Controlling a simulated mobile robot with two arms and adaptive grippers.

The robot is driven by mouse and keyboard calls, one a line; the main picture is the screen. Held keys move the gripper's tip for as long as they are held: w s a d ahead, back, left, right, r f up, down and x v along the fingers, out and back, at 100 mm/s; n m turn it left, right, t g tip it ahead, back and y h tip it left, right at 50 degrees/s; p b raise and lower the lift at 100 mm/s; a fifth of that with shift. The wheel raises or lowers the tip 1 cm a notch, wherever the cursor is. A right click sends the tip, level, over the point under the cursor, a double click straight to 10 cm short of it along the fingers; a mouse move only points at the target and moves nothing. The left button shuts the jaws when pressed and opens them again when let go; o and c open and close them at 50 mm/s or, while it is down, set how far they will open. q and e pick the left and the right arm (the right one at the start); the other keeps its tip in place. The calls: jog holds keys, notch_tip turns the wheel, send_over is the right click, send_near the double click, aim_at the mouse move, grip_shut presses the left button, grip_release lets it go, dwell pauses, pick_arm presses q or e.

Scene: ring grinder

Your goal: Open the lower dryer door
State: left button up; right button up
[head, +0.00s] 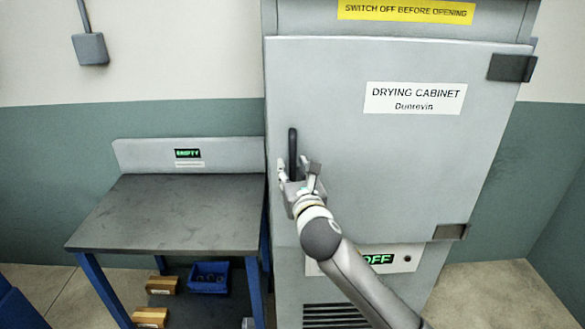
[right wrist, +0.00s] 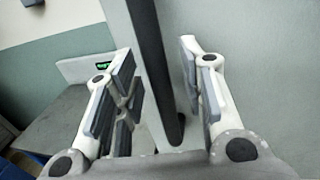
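The drying cabinet door (head: 420,165) is a large grey panel and looks closed, with hinges on its right side. Its dark upright bar handle (head: 292,145) is near the left edge. My right gripper (head: 297,170) is at the lower part of the handle and hides some of it. In the right wrist view, the handle (right wrist: 157,70) passes between the two fingers of the right gripper (right wrist: 158,75). The fingers are apart, with a gap on the handle's left side. My left gripper is not in view.
A metal table (head: 170,215) with blue legs stands left of the cabinet, its top bare. A blue bin (head: 208,278) and small boxes (head: 160,285) sit below it. Floor at the right (head: 505,295) is clear.

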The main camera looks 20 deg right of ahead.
jog(key=shift+w, duration=0.35)
grip_shut()
